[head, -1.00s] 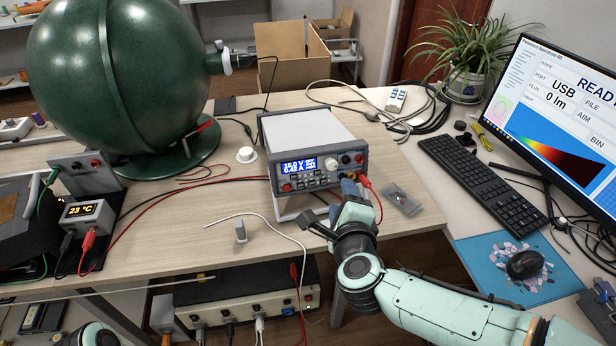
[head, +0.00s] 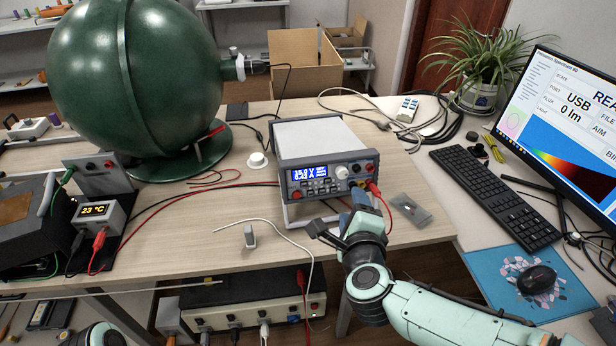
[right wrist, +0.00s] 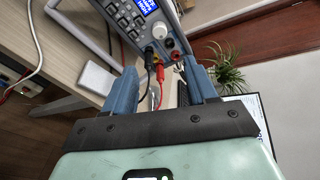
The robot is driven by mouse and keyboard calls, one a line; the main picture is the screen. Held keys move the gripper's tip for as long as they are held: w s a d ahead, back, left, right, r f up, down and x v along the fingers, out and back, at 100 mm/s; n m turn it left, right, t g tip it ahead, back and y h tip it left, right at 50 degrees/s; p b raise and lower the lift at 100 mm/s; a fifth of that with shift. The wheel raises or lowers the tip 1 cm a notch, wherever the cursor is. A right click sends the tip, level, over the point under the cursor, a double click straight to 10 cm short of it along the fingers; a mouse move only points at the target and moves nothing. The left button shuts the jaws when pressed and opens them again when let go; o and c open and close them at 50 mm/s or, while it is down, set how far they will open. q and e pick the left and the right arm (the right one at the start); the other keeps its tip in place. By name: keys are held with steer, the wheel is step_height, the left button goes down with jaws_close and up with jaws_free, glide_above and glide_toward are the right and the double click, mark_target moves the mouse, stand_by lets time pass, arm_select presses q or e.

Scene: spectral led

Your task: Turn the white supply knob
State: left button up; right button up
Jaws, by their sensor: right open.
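The power supply (head: 325,150) is a grey-white box with a lit blue display, on the wooden bench. Its white knob (head: 342,172) is at the right of the display; it also shows in the right wrist view (right wrist: 160,30), beyond the fingers. My right gripper (head: 347,208) is open and empty, in front of and below the supply's front face, apart from the knob. In the right wrist view its two blue fingers (right wrist: 163,86) stand wide apart, with black and red plugs seen between them. My left arm shows only at the bottom left edge; its gripper is out of frame.
Red and black leads (head: 378,192) plug into the supply's lower right front, close to my right gripper. A green sphere (head: 140,75) stands at the left, a keyboard (head: 495,198) and monitor at the right.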

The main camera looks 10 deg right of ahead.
mark_target(343, 175)
step_height(343, 175, down, 4)
steer(key=n+t+p, duration=0.3)
steer(key=n+p, duration=0.4)
steer(key=n, duration=0.6)
steer(key=w, duration=0.8)
steer(key=w+d+p, duration=0.1)
steer(key=w, duration=0.3)
steer(key=shift+w+d+f, duration=0.1)
steer(key=shift+w+f, duration=0.05)
steer(key=shift+w, duration=0.25)
arm_select(q)
steer(key=s+d+r+g, duration=0.2)
steer(key=s+r, duration=0.4)
steer(key=r, duration=0.2)
steer(key=shift+s+m+h, duration=0.3)
steer(key=shift+d, duration=0.1)
arm_select(e)
steer(key=c, duration=1.1)
steer(key=shift+o, duration=0.2)
steer(key=shift+d+f+n+t+b, duration=0.15)
steer(key=shift+n+t+b, duration=0.15)
steer(key=shift+n+b, duration=0.7)
steer(key=shift+n+y+b, duration=0.3)
steer(key=shift+n+b, duration=0.1)
steer(key=shift+b, duration=0.15)
arm_select(q)
steer(key=shift+w+f, duration=0.3)
steer(key=shift+f, duration=0.3)
steer(key=shift+w+f, duration=0.25)
steer(key=shift+f, duration=0.35)
